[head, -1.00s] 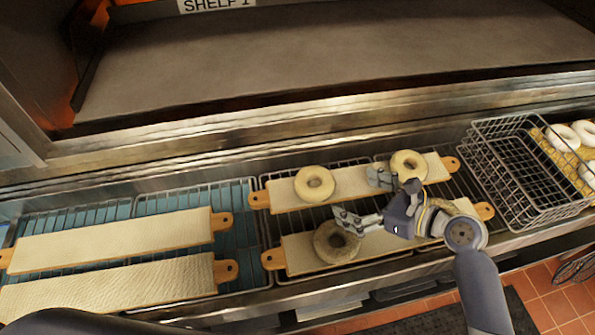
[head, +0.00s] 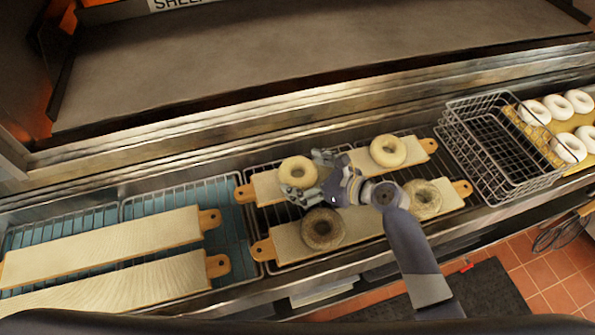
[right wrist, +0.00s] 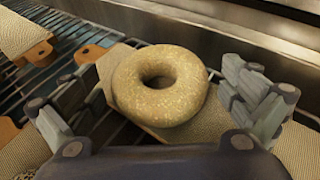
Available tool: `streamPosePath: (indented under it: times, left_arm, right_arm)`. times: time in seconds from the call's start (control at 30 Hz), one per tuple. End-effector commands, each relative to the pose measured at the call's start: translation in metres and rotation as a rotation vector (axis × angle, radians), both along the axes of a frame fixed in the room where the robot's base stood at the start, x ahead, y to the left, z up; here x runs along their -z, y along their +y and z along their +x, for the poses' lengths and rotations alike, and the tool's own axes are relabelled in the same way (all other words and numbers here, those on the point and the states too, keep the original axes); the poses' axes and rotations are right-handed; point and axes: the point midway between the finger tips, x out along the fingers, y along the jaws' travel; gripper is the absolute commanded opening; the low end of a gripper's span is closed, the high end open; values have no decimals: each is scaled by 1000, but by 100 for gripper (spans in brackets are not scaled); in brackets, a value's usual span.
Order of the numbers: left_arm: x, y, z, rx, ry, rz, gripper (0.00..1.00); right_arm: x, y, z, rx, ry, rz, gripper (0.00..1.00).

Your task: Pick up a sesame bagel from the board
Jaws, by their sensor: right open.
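A pale, finely speckled bagel (head: 298,172) lies at the left part of the back right board (head: 267,187). In the right wrist view the bagel (right wrist: 160,85) sits between the spread fingers of my right gripper (head: 312,176). The gripper is open, with a finger on either side of the bagel; contact cannot be told. A second pale bagel (head: 388,150) lies farther right on this board. The front board (head: 370,222) bears a darker, seeded-looking bagel (head: 323,229) and another bagel (head: 423,199). My left gripper is not in view.
Empty cloth-covered boards (head: 100,248) lie on racks at the left. A wire basket (head: 495,150) stands at the right, beside a tray (head: 575,168) with several white rings. A metal ledge (head: 220,150) and oven shelf (head: 300,65) run behind.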

Motion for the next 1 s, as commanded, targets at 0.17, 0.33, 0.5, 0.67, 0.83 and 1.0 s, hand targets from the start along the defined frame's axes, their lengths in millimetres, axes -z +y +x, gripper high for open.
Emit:
streamPosePath:
  times: [0.17,0.33,0.5,0.67,0.83,1.0]
  left_arm:
    - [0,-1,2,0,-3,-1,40]
    - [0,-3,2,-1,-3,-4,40]
    - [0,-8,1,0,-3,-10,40]
    - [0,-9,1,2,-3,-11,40]
    - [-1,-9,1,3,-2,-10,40]
    - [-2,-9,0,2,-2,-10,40]
  right_arm:
    - [1,1,1,0,-1,-1,100]
    - [1,1,0,-1,0,0,75]
    - [0,1,1,0,-1,-1,59]
    - [0,1,1,0,-1,-1,59]
    - [-11,1,1,-2,-4,1,59]
    - [-45,2,1,-3,-8,2,59]
